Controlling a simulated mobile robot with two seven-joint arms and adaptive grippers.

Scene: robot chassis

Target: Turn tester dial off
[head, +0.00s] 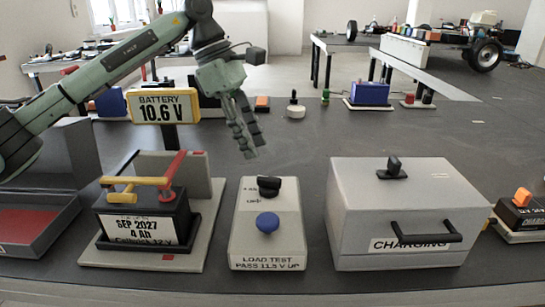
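The load tester (240,215) is a light grey box in the front middle, labelled "LOAD TEST PASS 11.5 V UP". Its black dial (269,186) sits near the top, with small print beside it that I cannot fully read. A blue round button (267,223) is below the dial. My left gripper (254,150) hangs above and behind the tester, fingers pointing down, apart from the dial. Its fingers show close together at an angle, so the opening is unclear. I see nothing held in it. My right gripper is not in view.
A battery (143,227) with red and yellow clamps sits on a grey stand left of the tester. Behind it, a display (162,107) reads "BATTERY 10.6 V". A grey box marked "CHARGING" (360,215) with a black handle stands right. An open tray (30,225) is far left.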

